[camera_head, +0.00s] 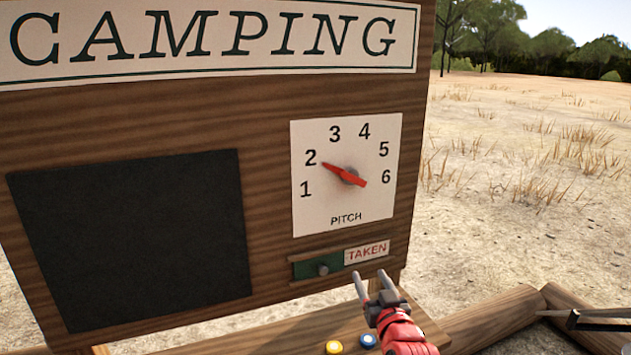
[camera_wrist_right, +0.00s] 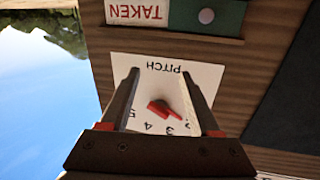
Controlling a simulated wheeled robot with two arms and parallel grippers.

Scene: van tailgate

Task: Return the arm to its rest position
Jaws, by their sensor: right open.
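My right gripper (camera_head: 369,274) is red with grey fingers and stands open and empty at the lower right of the wooden sign board (camera_head: 265,200), just below the TAKEN label (camera_head: 366,253). In the right wrist view the open fingers (camera_wrist_right: 160,74) show with the upside-down white PITCH dial (camera_wrist_right: 150,80) behind the gap. In the head view the dial (camera_head: 345,205) has a red pointer (camera_head: 345,174) whose narrow tip is at 2. A green slider (camera_head: 310,265) with a round knob (camera_head: 323,269) sits left of the label. My left gripper is out of view.
A black panel (camera_head: 135,235) covers the board's left side under the CAMPING sign (camera_head: 210,38). Wooden beams (camera_head: 490,315) lie on the sandy ground at right.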

